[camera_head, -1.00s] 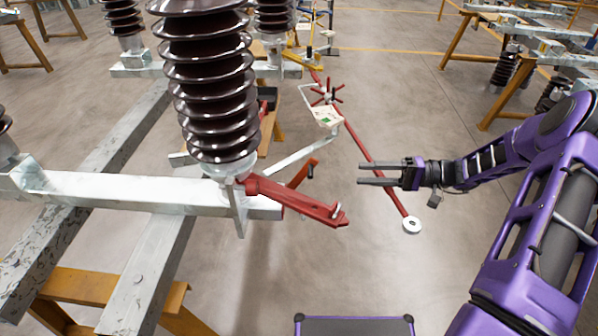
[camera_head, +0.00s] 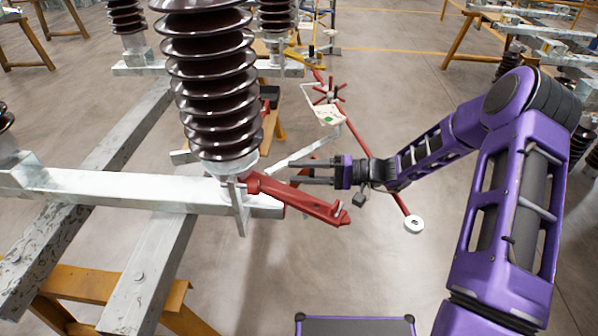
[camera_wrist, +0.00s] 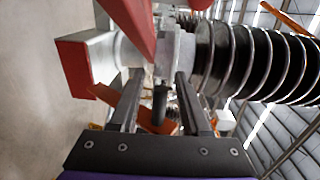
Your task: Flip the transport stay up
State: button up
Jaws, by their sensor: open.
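A red bar (camera_head: 303,200) juts right and forward from the end of the pale steel beam (camera_head: 110,187), below the dark ribbed insulator (camera_head: 213,100). I cannot tell for sure which red part is the transport stay. A smaller orange-red piece behind the bar is now mostly hidden by my gripper (camera_head: 291,172) in the head view. In the wrist view, this orange-red piece (camera_wrist: 128,104) lies beyond and between my open fingers (camera_wrist: 158,75), with the red bar (camera_wrist: 138,25) above them. Contact cannot be made out.
A long red rod (camera_head: 352,135) with a white ring (camera_head: 414,224) at its end runs behind my gripper. A white plate (camera_head: 328,115) sits near it. Orange trestles (camera_head: 75,287) carry the steel frame.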

jog(key=shift+a, duration=0.25)
grip_shut()
dwell(1.4)
